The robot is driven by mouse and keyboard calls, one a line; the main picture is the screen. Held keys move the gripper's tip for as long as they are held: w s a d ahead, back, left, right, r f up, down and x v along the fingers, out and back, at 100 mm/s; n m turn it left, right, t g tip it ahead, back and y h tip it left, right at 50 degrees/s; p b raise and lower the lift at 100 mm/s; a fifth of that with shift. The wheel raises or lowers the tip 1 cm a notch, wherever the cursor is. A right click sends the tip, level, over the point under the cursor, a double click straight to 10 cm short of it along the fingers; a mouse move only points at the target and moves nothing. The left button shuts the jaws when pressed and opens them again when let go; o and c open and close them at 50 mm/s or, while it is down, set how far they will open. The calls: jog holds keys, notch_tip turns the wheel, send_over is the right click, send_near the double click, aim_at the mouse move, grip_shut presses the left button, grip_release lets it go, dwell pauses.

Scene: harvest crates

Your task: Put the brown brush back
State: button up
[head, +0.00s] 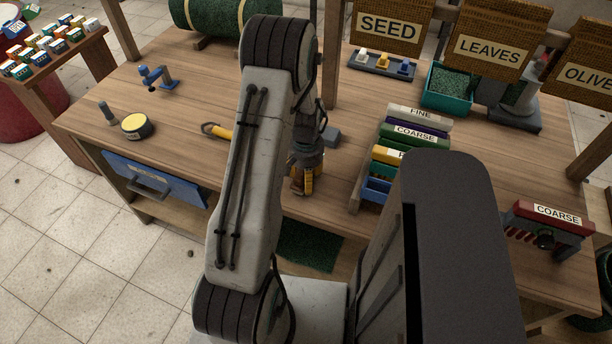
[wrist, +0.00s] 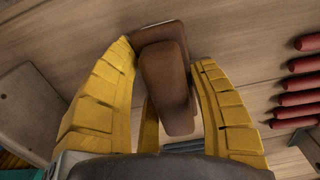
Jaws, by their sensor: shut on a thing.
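The brown brush (wrist: 166,75) shows in the wrist view as two overlapping brown blocks between the yellow fingers. My gripper (wrist: 164,54) is shut on it, with one finger at each side. In the head view my gripper (head: 303,182) hangs near the front edge of the wooden bench (head: 345,225), left of the labelled rack. The brush cannot be made out there, as my arm and gripper cover that spot. In the wrist view a wooden surface lies behind the brush; I cannot tell whether they touch.
A rack (head: 416,128) with FINE and COARSE labels stands right of my gripper. A yellow-handled tool (head: 216,131), a yellow-topped tin (head: 137,124) and a blue fixture (head: 157,77) are on the left. A teal bin (head: 448,86) stands at the back. Red rods (wrist: 296,98) line the wrist view's right side.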

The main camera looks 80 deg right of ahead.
jog(key=shift+f, duration=0.15)
jog(key=o, duration=1.2)
jog(key=shift+c, duration=0.2)
jog(key=shift+r, duration=0.4)
jog(key=shift+a+r+b, duration=0.2)
jog(key=shift+r+b, duration=0.3)
jog(key=shift+r, duration=2.75)
jog(key=w+a+r+n+t+h, duration=0.1)
jog(key=w+a+r+n, duration=0.5)
jog(key=w, duration=0.6)
jog(key=w+a+r+n, duration=0.3)
jog(key=w+a+r, duration=0.4)
jog(key=w+a, duration=0.3)
jog(key=a+r+n+t, duration=0.1)
jog(key=a+r+n, duration=0.1)
jog(key=a+n, duration=0.4)
jog(key=a+r+n+t+y, duration=0.1)
jog(key=a+n, duration=0.4)
jog(key=a, duration=1.2)
jog(key=shift+a+r+n+t, duration=0.15)
jog(key=shift+r+n+t, duration=0.25)
jog(key=shift+r, duration=0.35)
